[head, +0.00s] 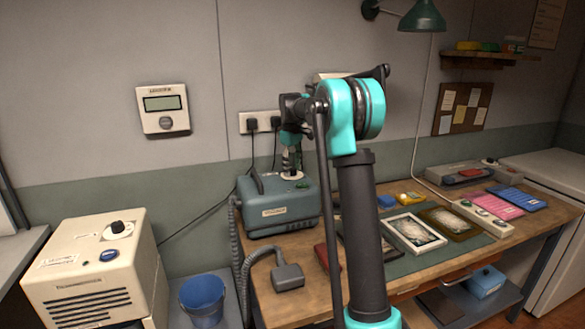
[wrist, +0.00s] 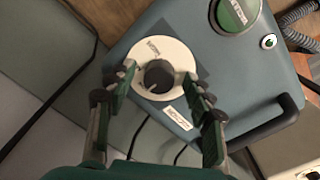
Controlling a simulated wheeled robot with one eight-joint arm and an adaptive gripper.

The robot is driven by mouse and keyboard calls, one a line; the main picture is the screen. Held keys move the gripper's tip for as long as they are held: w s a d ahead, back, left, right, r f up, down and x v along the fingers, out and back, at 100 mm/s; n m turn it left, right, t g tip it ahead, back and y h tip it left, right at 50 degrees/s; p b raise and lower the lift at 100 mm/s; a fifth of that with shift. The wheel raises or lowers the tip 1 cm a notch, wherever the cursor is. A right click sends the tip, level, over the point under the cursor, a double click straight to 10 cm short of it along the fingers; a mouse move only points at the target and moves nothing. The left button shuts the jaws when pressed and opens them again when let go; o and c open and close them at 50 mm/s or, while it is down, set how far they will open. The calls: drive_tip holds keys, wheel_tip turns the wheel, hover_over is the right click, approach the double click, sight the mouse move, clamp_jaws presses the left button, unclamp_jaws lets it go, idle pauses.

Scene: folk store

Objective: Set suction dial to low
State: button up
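The suction unit (head: 276,208) is a teal-grey box at the left end of the workbench. Its dial is a dark round knob (wrist: 158,77) on a white disc (wrist: 181,56) with small print, in the wrist view. I cannot read the dial's setting. My gripper (wrist: 163,88) is open, with one finger on each side of the knob; I cannot tell whether they touch it. In the head view my gripper (head: 291,160) points down over the unit's top, largely hiding the dial. A green round button (wrist: 236,14) sits beside the dial.
A ribbed hose (head: 242,250) runs from the unit to a grey nozzle (head: 288,277) on the bench. A beige machine (head: 90,265) with its own black knob stands left, near a blue bucket (head: 202,298). Framed pieces (head: 415,232) fill the bench right of my arm.

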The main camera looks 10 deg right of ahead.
sight(292, 169)
wheel_tip(292, 169, up, 12)
drive_tip(key=shift+s+a, duration=0.2)
drive_tip(key=shift+a, duration=0.05)
idle(0.4)
